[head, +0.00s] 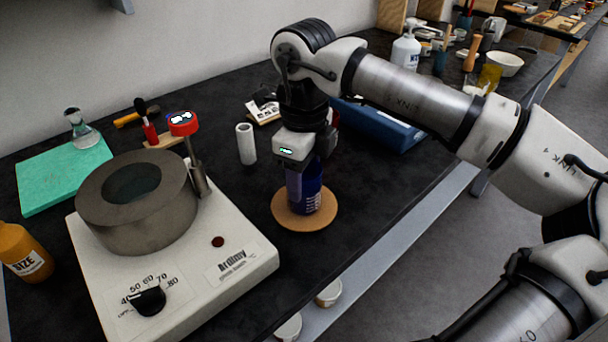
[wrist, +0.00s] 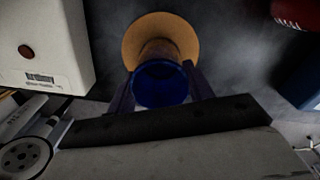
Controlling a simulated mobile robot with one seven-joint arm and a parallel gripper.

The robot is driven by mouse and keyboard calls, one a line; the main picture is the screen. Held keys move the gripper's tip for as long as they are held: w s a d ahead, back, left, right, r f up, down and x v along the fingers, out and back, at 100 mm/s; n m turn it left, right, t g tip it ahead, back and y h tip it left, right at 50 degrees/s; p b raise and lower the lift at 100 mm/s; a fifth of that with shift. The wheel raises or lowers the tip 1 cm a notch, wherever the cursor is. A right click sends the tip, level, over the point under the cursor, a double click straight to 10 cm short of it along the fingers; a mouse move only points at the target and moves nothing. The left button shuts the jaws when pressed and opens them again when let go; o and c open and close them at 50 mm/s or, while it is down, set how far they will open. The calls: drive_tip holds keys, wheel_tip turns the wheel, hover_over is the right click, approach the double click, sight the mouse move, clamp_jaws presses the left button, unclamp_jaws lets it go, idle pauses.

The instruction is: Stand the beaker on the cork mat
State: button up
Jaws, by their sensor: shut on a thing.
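The beaker (head: 308,193) is dark blue with pale markings and stands upright over the round cork mat (head: 281,215). In the wrist view, I look down on the open blue rim of the beaker (wrist: 161,84), with the tan cork mat (wrist: 145,28) beyond it. My gripper (head: 302,182) points down and is shut on the beaker, a finger at each side. My gripper also shows in the wrist view (wrist: 160,92). The beaker's base appears at the mat's surface, but I cannot tell whether it touches.
A white hotplate device (head: 245,262) with a grey ring (head: 170,225) stands left of the mat. A white cylinder (head: 246,144) and a blue case (head: 385,128) are behind. The bench's front edge is close on the right.

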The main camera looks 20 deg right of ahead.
drive_tip(key=shift+f, duration=0.1)
drive_tip(key=shift+f, duration=0.15)
drive_tip(key=o, duration=1)
drive_tip(key=shift+o, duration=0.2)
wheel_tip(320, 180, up, 12)
drive_tip(key=p, duration=0.8)
drive_tip(key=shift+r, duration=0.25)
